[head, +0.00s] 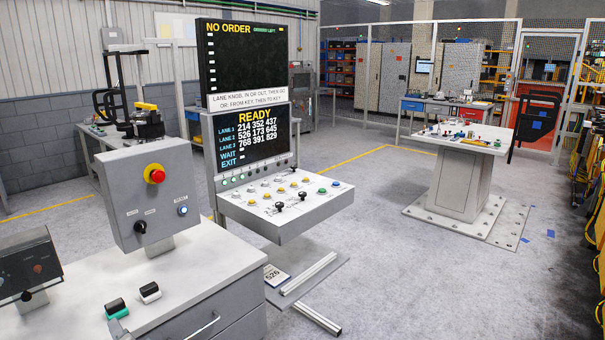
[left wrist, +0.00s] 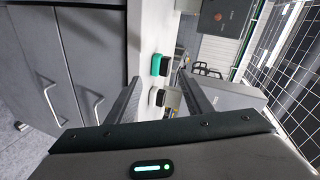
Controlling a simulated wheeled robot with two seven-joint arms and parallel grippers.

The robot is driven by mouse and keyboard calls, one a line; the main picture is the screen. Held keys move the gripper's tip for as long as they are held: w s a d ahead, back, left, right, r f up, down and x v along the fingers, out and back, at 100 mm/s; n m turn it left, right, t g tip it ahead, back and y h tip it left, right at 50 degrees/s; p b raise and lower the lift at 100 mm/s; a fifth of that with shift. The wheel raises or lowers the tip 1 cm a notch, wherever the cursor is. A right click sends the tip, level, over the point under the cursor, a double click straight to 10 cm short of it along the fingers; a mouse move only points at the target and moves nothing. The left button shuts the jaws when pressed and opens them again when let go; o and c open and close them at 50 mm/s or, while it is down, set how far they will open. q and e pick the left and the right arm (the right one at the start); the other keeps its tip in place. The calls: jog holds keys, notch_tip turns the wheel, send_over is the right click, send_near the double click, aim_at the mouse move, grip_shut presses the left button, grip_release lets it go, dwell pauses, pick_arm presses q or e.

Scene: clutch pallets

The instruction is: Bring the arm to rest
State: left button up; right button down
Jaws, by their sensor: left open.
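My left gripper (left wrist: 159,78) shows in the left wrist view with its two dark fingers apart. Between and beyond them are a green block with a black top (left wrist: 160,64) and a white block with a black top (left wrist: 157,97), both on a pale cabinet top. Nothing is visibly held between the fingers. In the head view the green block (head: 117,308) and the white block (head: 149,292) stand on the grey cabinet (head: 200,268) at lower left. My right gripper is in neither view.
A control box with a red stop button (head: 156,176) stands on the cabinet. Behind it is a console (head: 285,215) with knobs and a screen reading READY (head: 252,140). A pedestal table (head: 459,185) with small parts stands at right. The floor between is mostly clear.

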pick_arm(q)
jog(key=s+d+f+n+g+h, duration=0.1)
jog(key=s+d+f+g+h, duration=0.15)
jog(key=s+d+f, duration=0.4)
jog(key=s+d+f+n+g+h, duration=0.1)
jog(key=s+d+f+h, duration=0.25)
jog(key=s+f, duration=0.65)
jog(key=s+d+n+g+h, duration=0.1)
jog(key=s+d+h, duration=0.15)
jog(key=s, duration=0.45)
jog(key=s+d+f+g+h, duration=0.1)
jog(key=s+d, duration=0.3)
jog(key=s, duration=0.3)
jog(key=s+d+n+g+h, duration=0.1)
jog(key=s+d+g, duration=0.1)
jog(key=s+d, duration=0.35)
notch_tip(320, 180, down, 28)
jog(key=s+a, duration=0.2)
jog(key=s+a+f+g, duration=0.2)
jog(key=s+a+f, duration=0.1)
jog(key=s+f, duration=1.5)
jog(key=shift+s+f+m, duration=0.2)
jog(key=shift+f+m, duration=0.05)
jog(key=shift+m, duration=0.05)
